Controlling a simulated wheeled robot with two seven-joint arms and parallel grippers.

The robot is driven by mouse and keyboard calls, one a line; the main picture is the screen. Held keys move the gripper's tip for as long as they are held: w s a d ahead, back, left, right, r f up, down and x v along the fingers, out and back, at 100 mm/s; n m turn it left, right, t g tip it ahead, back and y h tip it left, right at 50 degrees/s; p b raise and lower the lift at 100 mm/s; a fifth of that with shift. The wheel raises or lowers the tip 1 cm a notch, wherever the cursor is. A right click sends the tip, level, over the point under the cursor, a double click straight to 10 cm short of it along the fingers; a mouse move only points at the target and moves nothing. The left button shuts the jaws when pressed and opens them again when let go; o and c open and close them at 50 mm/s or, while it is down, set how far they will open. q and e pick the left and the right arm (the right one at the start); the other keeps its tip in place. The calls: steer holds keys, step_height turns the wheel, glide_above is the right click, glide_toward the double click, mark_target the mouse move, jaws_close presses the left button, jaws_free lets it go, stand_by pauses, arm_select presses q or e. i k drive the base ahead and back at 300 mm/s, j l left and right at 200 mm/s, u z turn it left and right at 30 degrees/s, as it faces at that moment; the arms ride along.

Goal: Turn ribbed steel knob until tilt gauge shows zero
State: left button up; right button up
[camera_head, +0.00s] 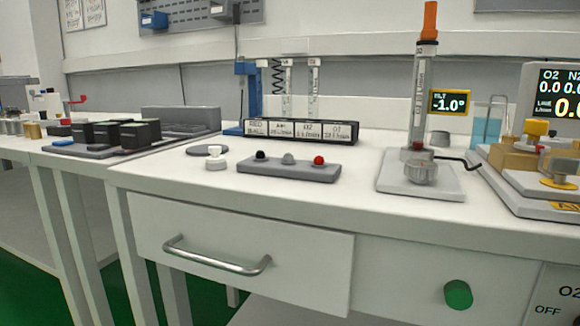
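The ribbed steel knob (421,172) sits low on a pale base plate (393,186), at the foot of an upright clear tube (420,95) with an orange top. The tilt gauge (449,103) is a small yellow-framed display beside the tube and reads -1.0°. From this view the tube looks close to upright. Neither of my grippers is in view, and nothing touches the knob.
A grey block with black, grey and red knobs (289,169) lies left of the plate. A beaker of blue liquid (487,128) and an O2 monitor (556,95) stand to the right. A black hose (462,161) runs beside the tube. The front counter strip is clear.

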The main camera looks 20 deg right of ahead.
mark_target(419, 172)
steer(key=k+j, duration=0.35)
steer(key=j, duration=0.15)
steer(key=k+j, duration=0.4)
steer(key=j, duration=0.1)
